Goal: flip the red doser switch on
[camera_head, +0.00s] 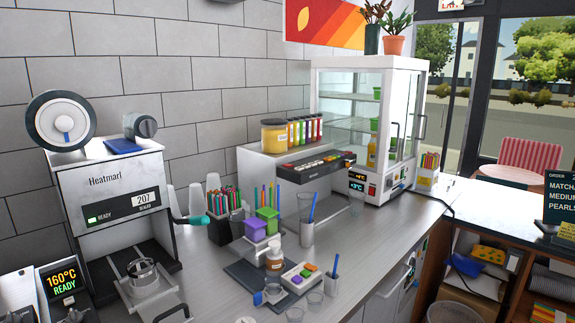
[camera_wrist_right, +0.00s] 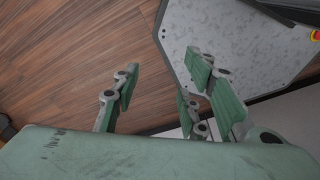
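My left gripper is in no view.
The cup sealer (camera_head: 122,195) stands at the left of the counter. The counter's right front is fairly clear.

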